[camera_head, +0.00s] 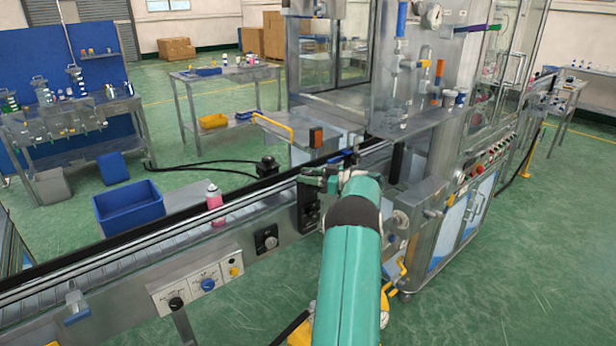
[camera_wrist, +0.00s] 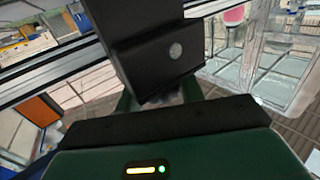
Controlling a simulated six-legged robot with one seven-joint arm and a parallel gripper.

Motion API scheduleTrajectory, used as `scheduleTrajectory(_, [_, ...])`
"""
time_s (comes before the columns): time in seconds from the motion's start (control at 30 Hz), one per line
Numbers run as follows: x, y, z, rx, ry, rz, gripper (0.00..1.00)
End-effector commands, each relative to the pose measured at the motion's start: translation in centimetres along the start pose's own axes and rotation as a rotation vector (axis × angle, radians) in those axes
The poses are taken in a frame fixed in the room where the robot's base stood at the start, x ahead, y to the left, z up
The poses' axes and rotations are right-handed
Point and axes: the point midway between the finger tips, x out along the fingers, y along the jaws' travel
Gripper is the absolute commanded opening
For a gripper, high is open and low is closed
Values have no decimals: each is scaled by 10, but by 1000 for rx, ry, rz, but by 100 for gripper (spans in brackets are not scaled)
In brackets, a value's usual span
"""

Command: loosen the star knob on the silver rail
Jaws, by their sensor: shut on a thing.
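My gripper (camera_head: 320,180) is at the conveyor's near side, beside the silver rail (camera_head: 245,192). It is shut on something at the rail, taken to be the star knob. The knob's shape cannot be made out in the head view, where my gripper and green arm cover that spot. In the wrist view, a black block with a round silver disc (camera_wrist: 145,45) stands in front of my green fingers (camera_wrist: 160,98) and hides their tips. The silver rail (camera_wrist: 60,66) runs slantwise behind it in that view.
The steel crimping machine (camera_head: 440,150) stands close at right. A blue bin (camera_head: 130,208) lies beyond the conveyor.

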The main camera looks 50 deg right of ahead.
Motion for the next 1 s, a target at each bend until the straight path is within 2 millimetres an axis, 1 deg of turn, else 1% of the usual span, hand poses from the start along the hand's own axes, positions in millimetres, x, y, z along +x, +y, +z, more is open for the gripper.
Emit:
scheduleTrajectory(0.23, [1, 0, -2, -2, 4, -1, 15])
scheduleTrajectory(0.27, [1, 0, -2, -2, 4, 0, 43])
scheduleTrajectory(0.33, [1, 0, -2, -2, 4, 0, 57])
scheduleTrajectory(0.37, [1, 0, -2, -2, 3, 0, 59])
scheduleTrajectory(0.63, [0, 0, -1, -1, 2, 1, 59])
scheduleTrajectory(0.73, [-6, 0, -1, -1, 1, 2, 59])
scheduleTrajectory(0.87, [-24, 1, -1, -1, 1, 4, 59])
scheduleTrajectory(1.0, [-54, 1, 0, -1, 1, 4, 59])
